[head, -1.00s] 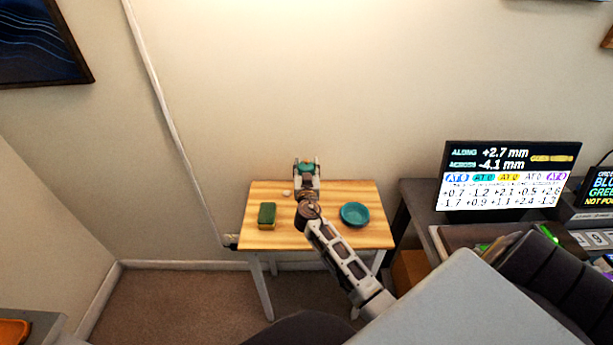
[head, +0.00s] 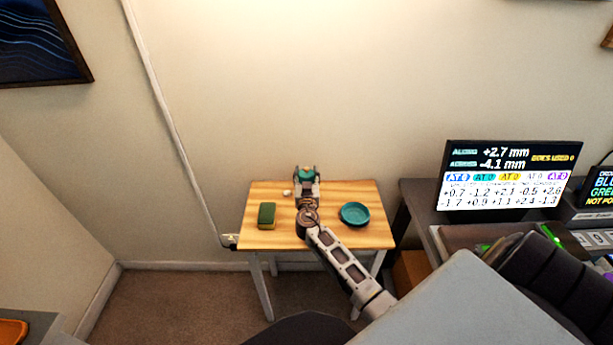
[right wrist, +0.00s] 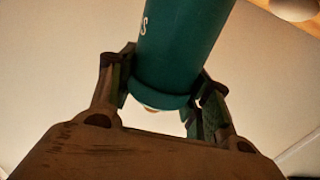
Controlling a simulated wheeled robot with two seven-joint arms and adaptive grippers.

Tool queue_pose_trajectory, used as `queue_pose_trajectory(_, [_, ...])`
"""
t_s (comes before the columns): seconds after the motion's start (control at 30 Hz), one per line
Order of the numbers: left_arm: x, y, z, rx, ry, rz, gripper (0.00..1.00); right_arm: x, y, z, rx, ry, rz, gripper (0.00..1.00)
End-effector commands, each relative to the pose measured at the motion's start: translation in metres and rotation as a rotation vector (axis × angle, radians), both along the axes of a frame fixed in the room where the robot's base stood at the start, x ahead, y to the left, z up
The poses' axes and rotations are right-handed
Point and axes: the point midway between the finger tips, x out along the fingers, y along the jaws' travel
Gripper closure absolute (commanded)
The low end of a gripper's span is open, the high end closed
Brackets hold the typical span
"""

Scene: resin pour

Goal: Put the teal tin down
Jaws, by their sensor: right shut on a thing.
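The teal tin (head: 307,174) is in my right gripper (head: 307,178), over the back part of the small wooden table (head: 340,236) in the head view. In the right wrist view, the tin (right wrist: 183,45) stands between the two fingers of the right gripper (right wrist: 163,90), which are shut on it. A pale letter mark shows on its side. I cannot tell whether the tin touches the table top. My left gripper is not in view.
A teal round dish (head: 355,222) is on the table right of my arm. A green and yellow block (head: 267,215) lies at the left. A small white thing (head: 287,192) is near the tin. A monitor (head: 511,175) stands on the dark desk at right.

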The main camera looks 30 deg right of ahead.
Motion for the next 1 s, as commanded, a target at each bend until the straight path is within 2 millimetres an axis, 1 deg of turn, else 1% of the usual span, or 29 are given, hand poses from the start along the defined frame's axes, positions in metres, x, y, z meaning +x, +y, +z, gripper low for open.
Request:
queue_pose_trajectory(0.2, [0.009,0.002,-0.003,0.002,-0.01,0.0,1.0,0.0,0.0,-0.002,0.0,-0.001,0.0,0.94])
queue_pose_trajectory(0.23, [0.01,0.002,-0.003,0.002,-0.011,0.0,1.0,0.0,0.0,-0.002,0.001,-0.001,0.0,0.5])
queue_pose_trajectory(0.4, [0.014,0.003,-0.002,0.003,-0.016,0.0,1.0,0.0,0.0,-0.002,0.0,0.0,0.0,0.3])
queue_pose_trajectory(0.67, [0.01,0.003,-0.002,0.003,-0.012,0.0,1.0,0.0,0.0,-0.002,0.0,0.0,0.0,0.3])
queue_pose_trajectory(1.0, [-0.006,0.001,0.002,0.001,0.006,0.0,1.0,0.0,0.0,0.001,0.001,0.001,0.0,0.3])
